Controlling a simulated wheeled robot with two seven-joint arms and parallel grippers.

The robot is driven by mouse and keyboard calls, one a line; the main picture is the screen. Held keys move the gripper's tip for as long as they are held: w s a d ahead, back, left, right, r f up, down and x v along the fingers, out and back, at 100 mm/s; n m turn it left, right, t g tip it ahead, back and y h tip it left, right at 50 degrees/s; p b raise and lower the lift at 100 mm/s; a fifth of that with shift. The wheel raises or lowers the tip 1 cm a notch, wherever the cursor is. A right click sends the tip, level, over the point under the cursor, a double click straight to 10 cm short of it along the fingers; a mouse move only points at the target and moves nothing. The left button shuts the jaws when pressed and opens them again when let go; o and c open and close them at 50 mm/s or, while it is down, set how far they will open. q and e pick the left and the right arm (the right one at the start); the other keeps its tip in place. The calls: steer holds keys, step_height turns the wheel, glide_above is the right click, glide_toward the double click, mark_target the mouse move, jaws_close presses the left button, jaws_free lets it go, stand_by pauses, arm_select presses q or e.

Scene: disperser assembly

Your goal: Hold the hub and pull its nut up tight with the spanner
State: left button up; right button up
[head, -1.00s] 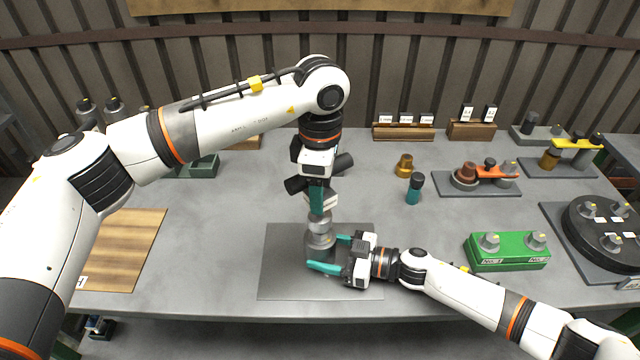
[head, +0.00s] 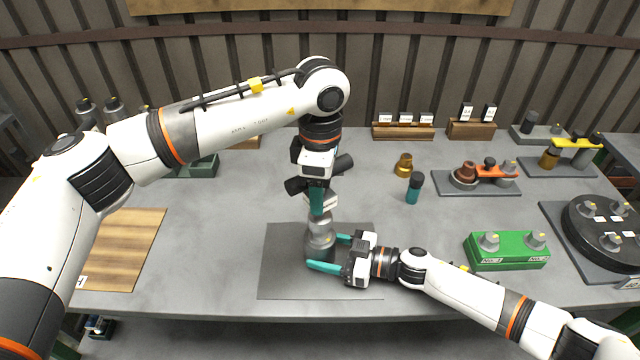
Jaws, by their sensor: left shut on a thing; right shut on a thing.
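The grey metal hub (head: 319,243) stands upright on the dark grey mat (head: 280,285) at the table's front middle. My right gripper (head: 326,252) comes in from the right with teal fingers around the hub's lower body and is shut on it. My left gripper (head: 317,203) points straight down above the hub. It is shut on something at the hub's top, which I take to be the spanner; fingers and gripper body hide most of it. The nut cannot be made out under the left gripper.
A green block (head: 508,252) with grey knobs and a round black fixture (head: 600,232) stand at the right. A teal bottle (head: 414,188) and a brass part (head: 403,165) stand behind my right arm. A wooden board (head: 125,250) lies at the left.

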arm_select(q)
steer(key=shift+f, duration=0.2)
steer(key=shift+f, duration=0.35)
steer(key=shift+f, duration=0.35)
steer(key=shift+f, duration=0.55)
steer(key=shift+m, duration=1.8)
steer(key=m, duration=0.7)
steer(key=shift+m, duration=0.3)
steer(key=shift+a+m, duration=0.1)
steer(key=shift+m, duration=1.9)
arm_select(e)
steer(key=shift+d, duration=0.1)
arm_select(q)
steer(key=shift+n, duration=0.4)
